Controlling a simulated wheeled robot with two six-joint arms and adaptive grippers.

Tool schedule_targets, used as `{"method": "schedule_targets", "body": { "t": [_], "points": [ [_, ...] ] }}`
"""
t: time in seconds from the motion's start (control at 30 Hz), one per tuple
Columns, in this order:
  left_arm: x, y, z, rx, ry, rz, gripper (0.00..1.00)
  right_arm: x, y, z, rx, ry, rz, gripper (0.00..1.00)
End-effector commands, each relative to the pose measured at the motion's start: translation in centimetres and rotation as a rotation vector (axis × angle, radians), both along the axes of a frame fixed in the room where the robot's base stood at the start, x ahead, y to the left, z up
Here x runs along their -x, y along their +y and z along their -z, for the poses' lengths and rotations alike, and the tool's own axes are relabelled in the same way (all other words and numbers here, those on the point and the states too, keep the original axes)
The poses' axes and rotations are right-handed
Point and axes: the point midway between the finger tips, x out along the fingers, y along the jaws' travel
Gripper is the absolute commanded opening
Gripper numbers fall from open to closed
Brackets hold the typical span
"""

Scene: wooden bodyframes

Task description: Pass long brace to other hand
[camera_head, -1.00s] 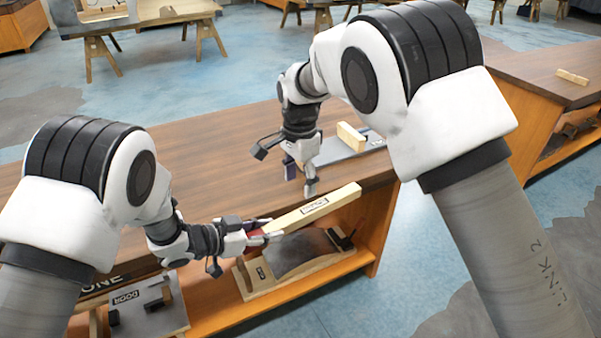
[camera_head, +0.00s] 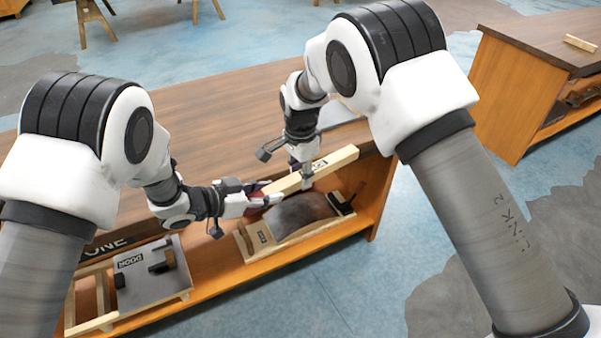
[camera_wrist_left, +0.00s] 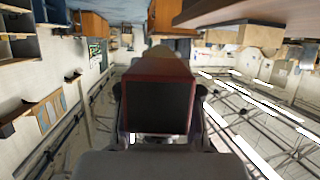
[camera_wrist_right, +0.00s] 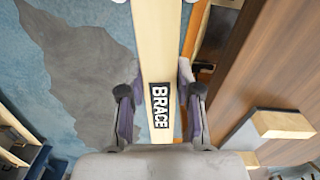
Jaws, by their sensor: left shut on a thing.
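The long brace (camera_head: 338,162) is a pale wooden bar with a "BRACE" label. My left gripper (camera_head: 262,198) is shut on its left end, holding it above the bench's front edge. In the left wrist view, the brace's red-sided, dark end (camera_wrist_left: 160,105) sits between the fingers. My right gripper (camera_head: 303,174) is over the brace's middle, pointing down. In the right wrist view, its open fingers (camera_wrist_right: 160,108) stand on either side of the brace beside the label, with a visible gap at the left finger.
The wooden bench (camera_head: 215,125) lies behind the brace. Below it, the shelf holds a dark curved panel on a wooden frame (camera_head: 300,215) and a grey door panel (camera_head: 150,270). Another bench (camera_head: 510,60) stands at right, with open floor between.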

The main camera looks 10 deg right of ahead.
Motion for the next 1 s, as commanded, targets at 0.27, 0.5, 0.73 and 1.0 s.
{"method": "schedule_targets", "body": {
  "t": [0.27, 0.5, 0.73, 1.0],
  "points": [
    [0.2, -0.1, -0.1, 0.002, -0.002, 0.008, 0.62, -0.2, 0.1, -0.1, -0.001, -0.007, -0.001, 0.00],
    [0.2, 0.2, -0.2, 0.002, -0.002, 0.006, 0.62, -0.2, 0.1, -0.1, -0.001, -0.006, -0.001, 0.00],
    [1.4, 3.9, -1.8, 0.003, 0.000, 0.001, 0.62, -0.2, 0.1, -0.1, -0.001, -0.005, -0.001, 0.00],
    [3.4, 9.3, -4.2, 0.005, -0.002, 0.003, 0.62, -0.1, 0.0, -0.1, -0.001, -0.005, -0.001, 0.00]
  ]
}}
